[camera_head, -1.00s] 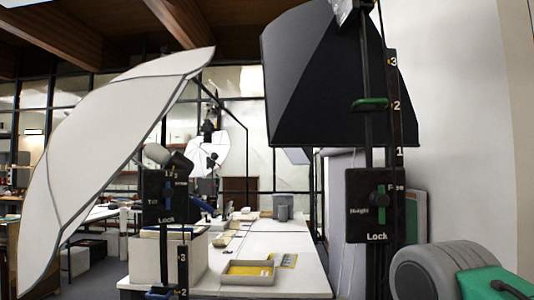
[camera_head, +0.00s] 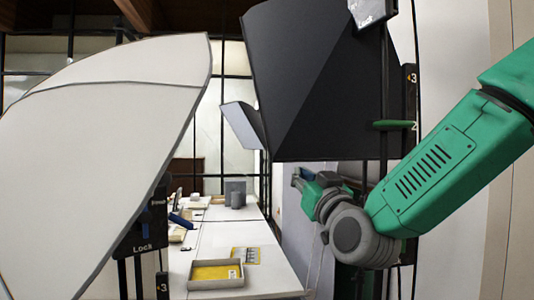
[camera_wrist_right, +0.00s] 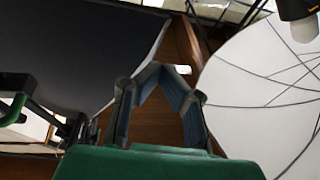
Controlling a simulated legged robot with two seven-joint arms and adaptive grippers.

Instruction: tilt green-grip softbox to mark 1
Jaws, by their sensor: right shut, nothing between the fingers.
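The black softbox (camera_head: 320,80) hangs at the upper centre right of the head view, and its dark side also shows at the upper left of the wrist view (camera_wrist_right: 75,50). Its green grip (camera_head: 394,125) sits on the stand, level with mark 2 (camera_head: 414,127) on the scale; mark 3 is above, and mark 1 is hidden behind my arm. A green handle (camera_wrist_right: 15,100) shows at the left of the wrist view. My right gripper (camera_head: 300,181) is below the softbox, left of the stand, shut and empty, apart from the green grip. My left gripper is out of view.
A white umbrella-like softbox (camera_head: 110,130) fills the left, with a lock box (camera_head: 145,225) behind its edge. A long white table (camera_head: 240,235) holds a tray (camera_head: 216,275). A plate marked Lock (camera_head: 370,12) sits high on the stand.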

